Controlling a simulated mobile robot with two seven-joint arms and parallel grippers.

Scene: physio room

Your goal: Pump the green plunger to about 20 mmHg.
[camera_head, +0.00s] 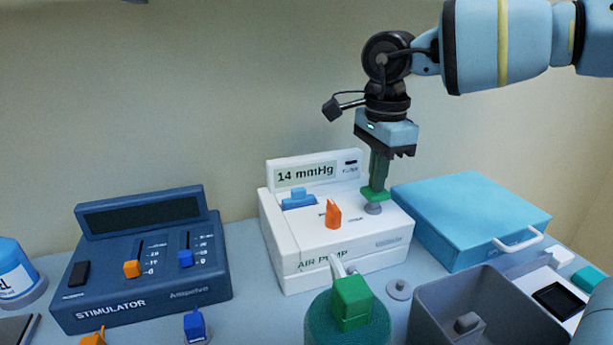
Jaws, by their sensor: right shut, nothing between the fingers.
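The white air pump (290,262) stands on the table, and its display (305,174) reads 14 mmHg. The green plunger (374,194) is on the right of the pump's top, above a round grey base. My right gripper (378,181) points straight down over the plunger, shut and empty, with its fingertips at or just above the plunger's top. I cannot tell whether they touch. An orange knob (333,214) and a blue switch (298,199) are to the left of the plunger on the pump. My left gripper is not in view.
A dark blue stimulator (140,290) stands left of the pump. A blue case (470,215) with a white handle lies close on the right. A green-capped bottle (350,303) and a grey bin (450,330) stand in front. A blue-labelled container (14,275) is far left.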

